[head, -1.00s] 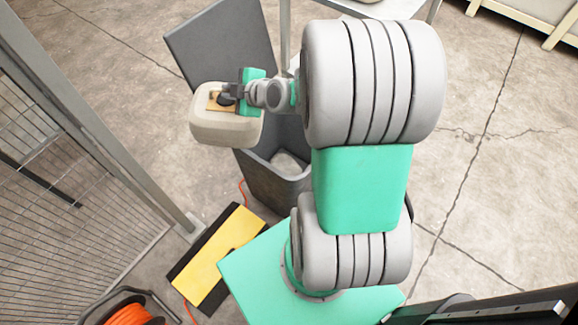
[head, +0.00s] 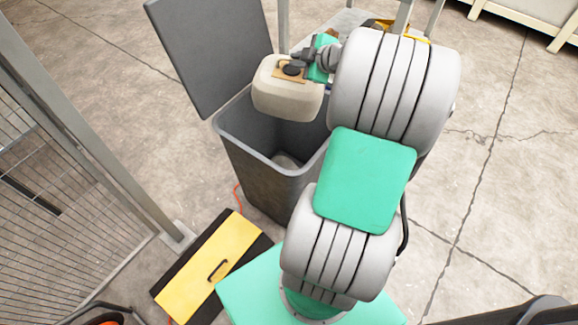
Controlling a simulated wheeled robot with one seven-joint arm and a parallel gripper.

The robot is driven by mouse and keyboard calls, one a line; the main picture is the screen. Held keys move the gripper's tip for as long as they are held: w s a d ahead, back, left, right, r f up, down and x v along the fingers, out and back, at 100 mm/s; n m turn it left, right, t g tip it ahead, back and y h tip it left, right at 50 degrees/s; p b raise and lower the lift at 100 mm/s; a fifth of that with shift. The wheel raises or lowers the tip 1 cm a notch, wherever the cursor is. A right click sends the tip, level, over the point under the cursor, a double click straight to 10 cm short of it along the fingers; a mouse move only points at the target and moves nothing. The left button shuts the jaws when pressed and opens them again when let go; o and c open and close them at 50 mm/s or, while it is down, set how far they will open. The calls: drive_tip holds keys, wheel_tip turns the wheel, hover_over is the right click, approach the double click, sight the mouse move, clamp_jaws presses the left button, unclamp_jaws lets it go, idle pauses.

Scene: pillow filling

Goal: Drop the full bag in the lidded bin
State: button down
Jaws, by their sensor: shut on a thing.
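The full bag (head: 287,98) is a beige, rounded, stuffed bag with a tan patch on top. My gripper (head: 295,68) is shut on it at the patch and holds it above the back part of the bin opening. The lidded bin (head: 262,178) is a tall dark grey container. Its lid (head: 213,48) stands open, tilted up at the back left. A pale object (head: 285,161) lies inside the bin, partly hidden by the rim and shadow. The bin's right side is hidden behind my arm.
A yellow and black case (head: 215,262) with a handle lies on the floor in front of the bin. A wire mesh fence (head: 60,200) with a grey post stands at the left. Metal frame legs rise behind the bin.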

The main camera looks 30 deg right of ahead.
sight(298, 76)
drive_tip(key=shift+f+b, duration=0.8)
drive_tip(key=shift+f, duration=2)
drive_tip(key=c, duration=1.5)
unclamp_jaws()
drive_tip(key=shift+o, duration=0.3)
drive_tip(key=shift+a+f, duration=0.1)
drive_tip(key=shift+f, duration=0.05)
drive_tip(key=p+v, duration=0.1)
drive_tip(key=v, duration=0.6)
drive_tip(key=shift+s+r, duration=0.3)
